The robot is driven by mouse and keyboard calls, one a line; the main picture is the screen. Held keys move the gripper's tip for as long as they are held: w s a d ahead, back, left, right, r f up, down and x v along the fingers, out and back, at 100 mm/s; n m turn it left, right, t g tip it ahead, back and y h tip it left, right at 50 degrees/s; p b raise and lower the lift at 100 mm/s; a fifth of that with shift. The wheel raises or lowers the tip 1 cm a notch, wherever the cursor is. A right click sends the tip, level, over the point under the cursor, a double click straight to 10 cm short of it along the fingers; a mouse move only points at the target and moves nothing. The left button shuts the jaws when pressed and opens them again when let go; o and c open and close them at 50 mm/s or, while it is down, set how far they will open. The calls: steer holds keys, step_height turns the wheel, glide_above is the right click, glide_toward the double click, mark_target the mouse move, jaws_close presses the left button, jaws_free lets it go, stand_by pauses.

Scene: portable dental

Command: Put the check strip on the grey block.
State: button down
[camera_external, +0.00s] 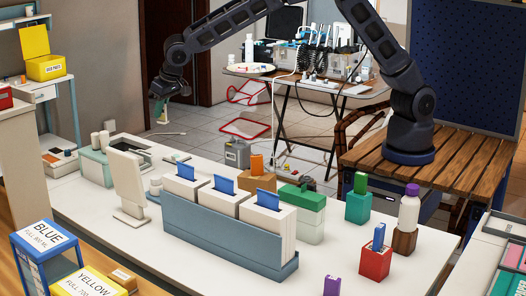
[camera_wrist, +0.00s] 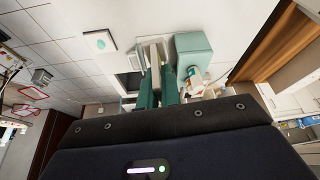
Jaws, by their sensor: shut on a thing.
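My gripper (camera_external: 157,104) hangs at the far left end of my outstretched arm, above and behind the far edge of the white table. In the wrist view its two green fingers (camera_wrist: 157,84) are close together. A narrow pale piece, seemingly the check strip (camera_wrist: 154,54), shows between and beyond their tips. I cannot tell for certain which thing is the grey block; a grey box-like can (camera_external: 237,154) stands behind the table.
A pale upright panel (camera_external: 128,182) and a blue-grey holder (camera_external: 215,245) with white boxes stand on the white table. A teal box (camera_external: 95,167) sits at its left end, also in the wrist view (camera_wrist: 193,43). A green box (camera_external: 303,201) and a red block (camera_external: 376,262) stand further right.

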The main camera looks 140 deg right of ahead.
steer(key=s+a+r+m, duration=0.1)
steer(key=s+a+r, duration=0.15)
steer(key=a, duration=1.65)
steer(key=s+a+r, duration=0.1)
steer(key=a+r, duration=0.2)
steer(key=a, duration=1.6)
steer(key=s+a, duration=0.7)
steer(key=a, duration=0.4)
steer(key=shift+m+g, duration=0.3)
steer(key=f, duration=1.9)
steer(key=shift+d+f, duration=0.3)
steer(key=shift+f, duration=0.05)
steer(key=shift+f, duration=0.1)
steer(key=c, duration=1.9)
jaws_free()
steer(key=o, duration=0.3)
